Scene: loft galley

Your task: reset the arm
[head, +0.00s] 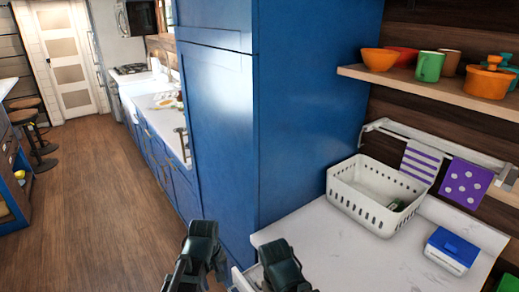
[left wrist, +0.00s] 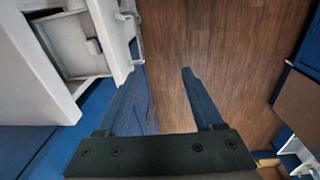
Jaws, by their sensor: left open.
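My left gripper (left wrist: 164,72) shows in the left wrist view with its two dark fingers spread apart. Nothing is between them; wooden floor lies beyond the fingertips. In the head view two dark parts of my arms rise at the bottom edge, in front of the blue cabinet and the white counter.
An open drawer (left wrist: 75,45) lies left of the left fingers. A tall blue cabinet (head: 215,130) stands ahead. The white counter (head: 315,245) holds a white basket (head: 368,205) and a blue-and-white box (head: 452,250).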

